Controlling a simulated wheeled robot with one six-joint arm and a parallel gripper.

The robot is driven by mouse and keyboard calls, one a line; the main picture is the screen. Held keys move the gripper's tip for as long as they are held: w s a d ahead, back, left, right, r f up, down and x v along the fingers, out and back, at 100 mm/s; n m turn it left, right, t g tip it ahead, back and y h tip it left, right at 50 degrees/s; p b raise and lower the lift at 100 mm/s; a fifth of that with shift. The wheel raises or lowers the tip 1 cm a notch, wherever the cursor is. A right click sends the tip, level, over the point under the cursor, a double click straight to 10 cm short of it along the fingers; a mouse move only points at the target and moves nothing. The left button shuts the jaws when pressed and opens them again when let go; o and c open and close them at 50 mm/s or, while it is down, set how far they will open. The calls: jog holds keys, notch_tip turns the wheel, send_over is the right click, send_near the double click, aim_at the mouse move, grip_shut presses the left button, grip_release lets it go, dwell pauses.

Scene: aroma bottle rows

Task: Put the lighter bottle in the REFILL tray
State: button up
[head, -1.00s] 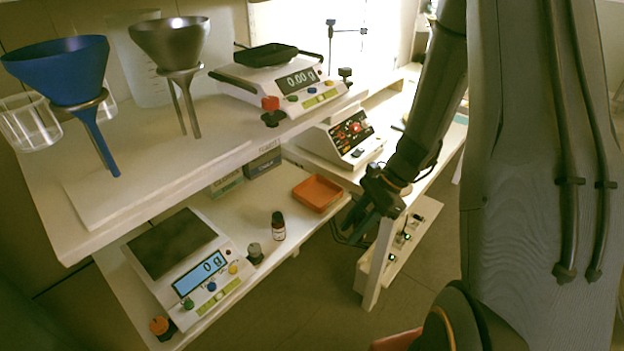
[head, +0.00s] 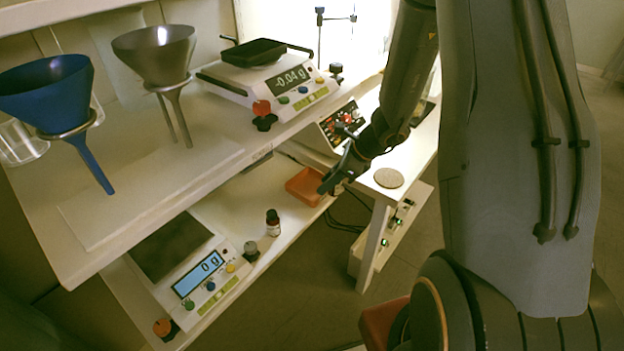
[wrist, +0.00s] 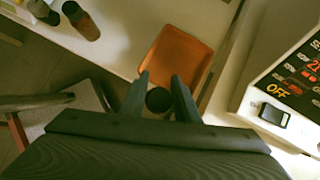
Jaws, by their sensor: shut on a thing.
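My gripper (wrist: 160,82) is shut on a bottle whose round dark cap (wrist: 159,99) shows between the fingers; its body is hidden. In the head view my gripper (head: 328,184) is at the right edge of the orange tray (head: 304,187), and I cannot make out the held bottle there. In the wrist view the orange tray (wrist: 176,58) lies just beyond the fingertips and looks empty. No lettering on it can be read. A second bottle, brown with a dark cap and pale label (head: 273,224), stands upright on the lower shelf; it also shows in the wrist view (wrist: 82,20).
The lower scale (head: 203,278) reads 0 g; a grey knob (head: 250,251) stands beside it. The upper scale (head: 290,82), bearing a black tray (head: 255,52), reads -0.04 g. The upper shelf holds blue (head: 45,92) and grey (head: 155,52) funnels. A control box (head: 342,124) stands behind my gripper.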

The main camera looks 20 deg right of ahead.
jog(key=w+a, duration=0.1)
jog(key=w, duration=0.1)
jog(key=w+a+p, duration=0.1)
jog(key=w+a, duration=0.1)
jog(key=shift+w, duration=0.1)
jog(key=shift+w+a+f+p, duration=0.1)
jog(key=shift+f+p, duration=0.15)
jog(key=shift+f, duration=0.65)
jog(key=shift+w+a+f+p, duration=0.1)
jog(key=shift+f+p, duration=0.15)
jog(key=shift+f, duration=0.6)
jog(key=shift+f, duration=0.2)
jog(key=o, duration=0.8)
jog(key=shift+c, duration=0.2)
jog(key=shift+r, duration=0.15)
jog(key=shift+d+r, duration=0.1)
jog(key=shift+r, duration=0.1)
jog(key=v, duration=0.7)
jog(key=shift+b, duration=0.4)
